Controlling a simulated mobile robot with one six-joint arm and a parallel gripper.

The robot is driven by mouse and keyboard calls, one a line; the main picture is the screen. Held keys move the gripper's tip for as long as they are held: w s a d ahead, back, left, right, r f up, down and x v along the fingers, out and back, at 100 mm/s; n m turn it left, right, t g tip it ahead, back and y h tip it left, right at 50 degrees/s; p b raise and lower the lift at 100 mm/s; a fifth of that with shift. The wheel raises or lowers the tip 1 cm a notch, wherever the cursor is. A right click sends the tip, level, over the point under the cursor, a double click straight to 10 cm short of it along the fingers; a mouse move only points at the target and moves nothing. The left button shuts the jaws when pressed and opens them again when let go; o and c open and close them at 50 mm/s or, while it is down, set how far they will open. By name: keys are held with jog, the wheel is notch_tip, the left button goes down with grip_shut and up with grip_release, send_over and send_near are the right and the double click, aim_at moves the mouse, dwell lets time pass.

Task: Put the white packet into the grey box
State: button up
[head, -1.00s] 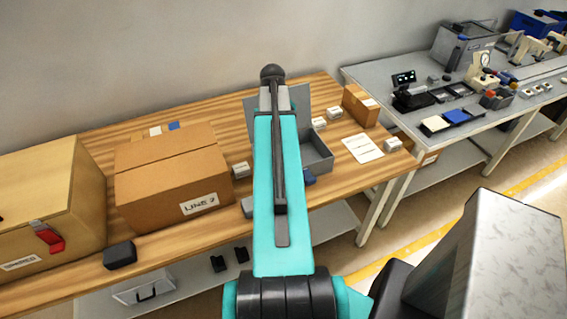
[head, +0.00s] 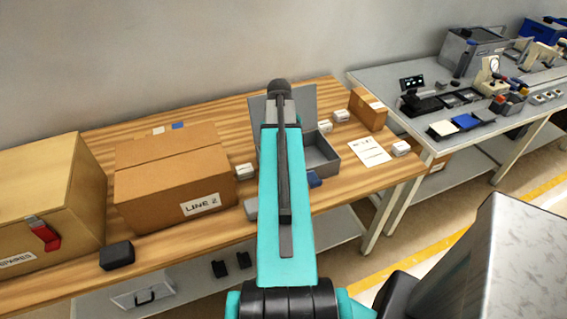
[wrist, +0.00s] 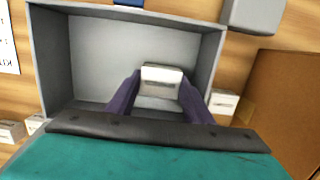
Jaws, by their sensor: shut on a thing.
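The grey box (head: 322,158) stands open on the wooden table, partly hidden behind my arm in the head view. In the wrist view the grey box (wrist: 90,55) fills the upper middle, with its floor and walls showing. My gripper (wrist: 160,84) has its two purple fingers shut on a white packet (wrist: 161,75) with a grey label strip. The packet shows against the box's interior, near its lower right wall in that view. I cannot tell whether it touches the floor. My fingers and the packet are hidden by my arm in the head view.
Another white packet (head: 244,171) lies left of the box, by a brown carton (head: 165,170). Several more packets (head: 341,116), a small carton (head: 368,108) and a paper sheet (head: 370,152) lie to the right. A blue item (head: 315,180) and a grey block (head: 251,209) lie at the front.

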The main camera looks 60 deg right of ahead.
jog(key=shift+f+b, duration=1.25)
jog(key=shift+f, duration=0.6)
jog(key=shift+f, duration=0.1)
jog(key=o, duration=1.1)
jog(key=shift+o, duration=0.2)
jog(key=shift+w+d+r+p, duration=0.2)
jog(key=shift+r+p, duration=1.25)
jog(key=shift+r, duration=0.6)
jog(key=shift+w+d+r+p, duration=0.1)
jog(key=shift+w+r+p, duration=0.05)
jog(key=shift+r+p, duration=1.6)
jog(key=shift+w+d+r+p, duration=0.2)
jog(key=shift+r+p, duration=0.95)
jog(key=shift+r, duration=1.15)
